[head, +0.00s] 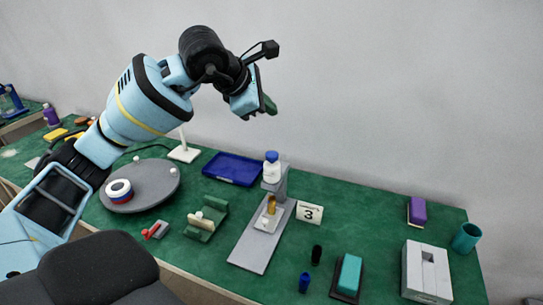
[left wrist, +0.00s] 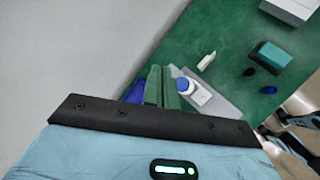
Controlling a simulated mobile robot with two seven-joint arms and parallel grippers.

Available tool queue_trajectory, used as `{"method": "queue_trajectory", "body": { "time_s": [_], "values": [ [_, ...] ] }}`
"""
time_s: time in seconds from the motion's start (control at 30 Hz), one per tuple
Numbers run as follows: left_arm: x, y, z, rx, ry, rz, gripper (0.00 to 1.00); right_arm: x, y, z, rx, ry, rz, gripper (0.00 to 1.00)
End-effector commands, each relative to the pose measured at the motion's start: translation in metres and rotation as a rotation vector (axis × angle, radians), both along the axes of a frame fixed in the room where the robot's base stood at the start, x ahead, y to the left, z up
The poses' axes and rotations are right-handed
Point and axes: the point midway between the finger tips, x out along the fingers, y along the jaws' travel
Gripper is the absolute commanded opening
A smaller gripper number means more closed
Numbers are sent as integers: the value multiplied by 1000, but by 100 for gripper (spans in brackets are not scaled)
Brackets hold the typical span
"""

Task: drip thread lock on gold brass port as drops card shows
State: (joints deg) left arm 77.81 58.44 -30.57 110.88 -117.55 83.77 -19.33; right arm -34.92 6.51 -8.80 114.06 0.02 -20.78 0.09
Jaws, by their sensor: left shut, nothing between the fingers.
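A white bottle with a blue cap (head: 271,168) stands upright on a grey stand (head: 251,245); it also shows in the left wrist view (left wrist: 186,87). The gold brass port (head: 271,205) sits on a pale block on the same stand, below and in front of the bottle. A card reading 3 (head: 309,212) stands just right of the port. My left gripper (head: 270,105) is raised above and behind the bottle, shut and empty. Its green fingers (left wrist: 161,85) lie together in the left wrist view. My right gripper cannot be made out in either view.
A blue tray (head: 233,169) lies left of the bottle. A green cradle (head: 206,218) and a round grey plate (head: 140,187) stand further left. A teal block (head: 348,276), a grey box (head: 427,272) and a teal cup (head: 467,237) are to the right. The green table right of the card is mostly clear.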

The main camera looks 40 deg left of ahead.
Motion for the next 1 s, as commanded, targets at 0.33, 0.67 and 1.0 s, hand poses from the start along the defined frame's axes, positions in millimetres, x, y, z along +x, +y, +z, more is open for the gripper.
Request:
{"method": "queue_trajectory", "body": {
  "time_s": [0.33,0.67,1.0],
  "values": [
    [0,0,0,3,-1,-3,0,7,0,2,1,-15,0,39],
    [1,0,-21,3,7,-1,0,-1,1,-11,3,8,-1,39],
    [1,0,-64,3,7,-1,0,-23,3,-44,5,67,-4,39]
  ]
}}
